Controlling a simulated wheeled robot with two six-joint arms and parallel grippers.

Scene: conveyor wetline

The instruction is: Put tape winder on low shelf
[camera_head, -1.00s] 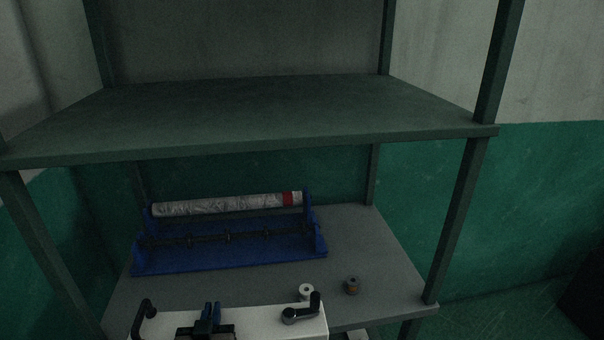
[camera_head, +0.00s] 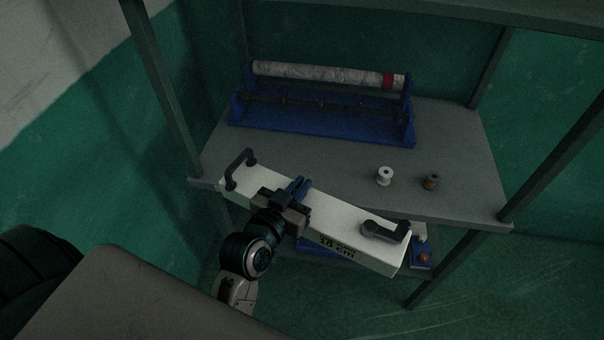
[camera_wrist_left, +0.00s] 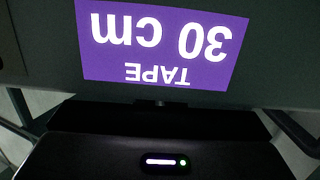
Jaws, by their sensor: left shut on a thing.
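The tape winder is a long white box (camera_head: 345,222) with a black handle at its left end and a black crank at its right end. My left gripper (camera_head: 297,192) is shut on it near the middle and holds it tilted, in front of the grey shelf's front edge (camera_head: 455,216). In the left wrist view a purple label (camera_wrist_left: 160,45) reads "TAPE 30 cm" upside down, close to the camera. The box hides part of the shelf edge and what lies below. My right gripper is not in view.
A blue roller stand (camera_head: 320,122) with a wrapped roll fills the back of the grey shelf. A white spool (camera_head: 385,176) and a brown-grey spool (camera_head: 431,182) stand at front right. Shelf posts rise at both sides. A blue item with a red button (camera_head: 423,258) shows below.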

